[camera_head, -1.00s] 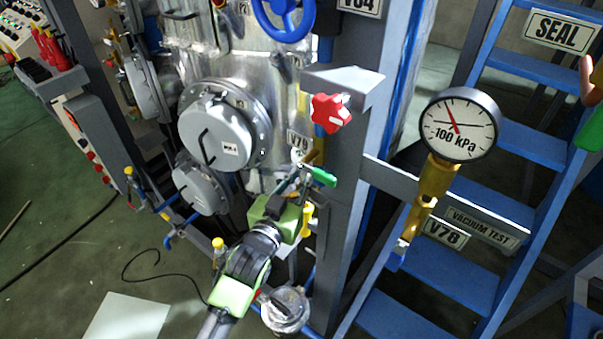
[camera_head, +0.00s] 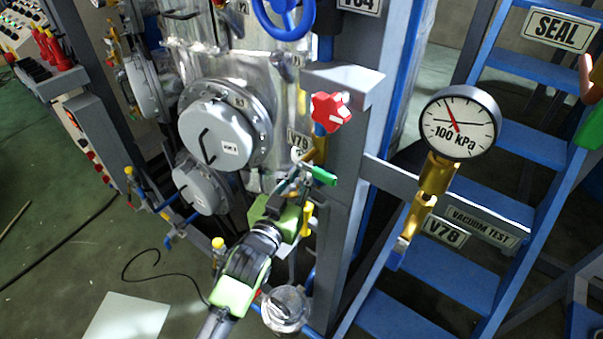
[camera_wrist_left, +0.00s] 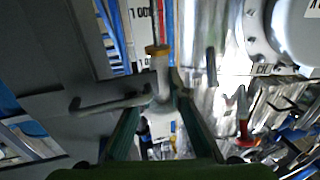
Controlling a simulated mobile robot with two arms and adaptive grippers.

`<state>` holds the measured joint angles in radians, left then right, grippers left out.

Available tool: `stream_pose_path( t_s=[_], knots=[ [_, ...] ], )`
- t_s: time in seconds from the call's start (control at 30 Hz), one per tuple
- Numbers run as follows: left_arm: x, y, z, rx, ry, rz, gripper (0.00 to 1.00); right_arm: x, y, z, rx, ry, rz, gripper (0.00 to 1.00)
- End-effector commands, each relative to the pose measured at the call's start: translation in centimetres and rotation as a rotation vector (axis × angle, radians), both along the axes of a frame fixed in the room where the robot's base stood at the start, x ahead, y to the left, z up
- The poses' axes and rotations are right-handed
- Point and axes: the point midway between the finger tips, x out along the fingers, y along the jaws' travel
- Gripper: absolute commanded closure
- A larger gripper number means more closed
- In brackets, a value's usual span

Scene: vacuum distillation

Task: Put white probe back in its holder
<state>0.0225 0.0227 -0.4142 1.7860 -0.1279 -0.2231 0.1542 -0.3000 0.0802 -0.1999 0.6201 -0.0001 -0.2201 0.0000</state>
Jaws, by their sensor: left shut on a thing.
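My left gripper (camera_head: 296,190) is in front of the metal vessel, just below the V79 label and beside the green lever (camera_head: 323,176). In the left wrist view, its two teal fingers (camera_wrist_left: 158,98) are closed around a pale cylinder with a yellow-brown cap (camera_wrist_left: 158,74), which looks like the white probe. The probe is hard to make out in the head view. A grey bent bar (camera_wrist_left: 108,103) lies just left of the probe in the wrist view; whether it belongs to the holder, I cannot tell. My right gripper is not in view.
The grey steel post (camera_head: 348,190) stands close right of the gripper. The round grey hatch (camera_head: 213,138) is up and left. A yellow-knobbed valve (camera_head: 218,244) and a clear round vessel (camera_head: 286,308) are close below. A pressure gauge (camera_head: 459,125) and blue stairs (camera_head: 430,275) are right.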

Motion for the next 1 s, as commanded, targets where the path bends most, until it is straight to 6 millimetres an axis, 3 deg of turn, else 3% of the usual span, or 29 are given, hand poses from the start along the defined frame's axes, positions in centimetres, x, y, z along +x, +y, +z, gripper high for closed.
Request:
stream_pose_path(
  t_s=[0.03,1.0],
  knots=[
    [-0.33,-0.04,-2.45,0.023,0.045,-0.001,1.00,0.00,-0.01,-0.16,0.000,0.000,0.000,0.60],
    [-0.45,-0.21,-2.42,0.026,0.056,0.002,1.00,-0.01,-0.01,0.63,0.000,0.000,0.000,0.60]
  ],
)
